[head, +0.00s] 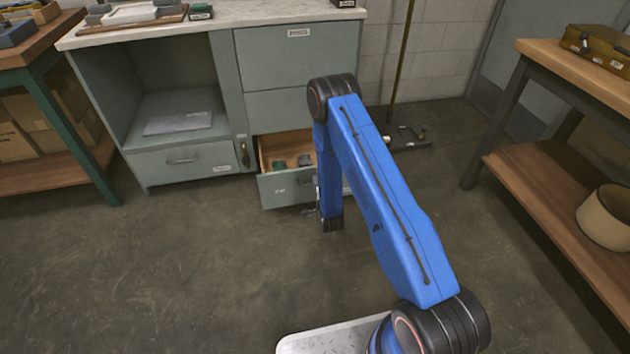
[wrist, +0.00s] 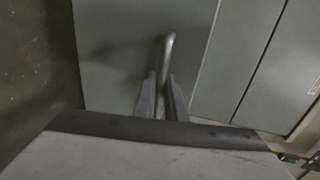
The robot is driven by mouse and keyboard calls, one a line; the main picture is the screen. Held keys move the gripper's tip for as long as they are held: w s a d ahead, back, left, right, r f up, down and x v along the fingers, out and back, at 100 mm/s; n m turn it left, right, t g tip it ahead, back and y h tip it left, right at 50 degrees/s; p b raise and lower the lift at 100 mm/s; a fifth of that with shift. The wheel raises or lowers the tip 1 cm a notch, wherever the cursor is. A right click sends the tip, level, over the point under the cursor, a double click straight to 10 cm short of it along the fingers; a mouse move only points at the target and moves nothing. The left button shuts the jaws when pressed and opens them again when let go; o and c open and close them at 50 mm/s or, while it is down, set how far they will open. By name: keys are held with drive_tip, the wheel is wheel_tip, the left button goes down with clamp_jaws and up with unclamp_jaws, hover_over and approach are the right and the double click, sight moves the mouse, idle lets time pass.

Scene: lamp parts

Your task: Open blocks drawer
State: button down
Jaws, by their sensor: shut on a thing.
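The low drawer (head: 277,190) in the grey-green cabinet is partly pulled out, and its brown inside shows. A green block (head: 280,167) and a grey block (head: 304,160) are in it. My arm hides the drawer's right part. In the wrist view, my gripper (wrist: 161,88) is shut on the drawer's metal handle (wrist: 169,45), with one finger on each side of the bar. The grey-green drawer front (wrist: 120,50) is behind it. In the head view, my gripper is at the drawer front, largely hidden behind my arm.
The cabinet (head: 285,60) has an open shelf space and another drawer (head: 185,160), shut, at lower left. A wooden bench (head: 560,180) with a beige lampshade (head: 606,216) stands at right. The floor (head: 150,270) before the cabinet is clear.

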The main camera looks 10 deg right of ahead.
drive_tip(key=shift+s, duration=0.65)
drive_tip(key=c, duration=2.1)
unclamp_jaws()
drive_tip(key=v, duration=1.7)
drive_tip(key=shift+s, duration=0.25)
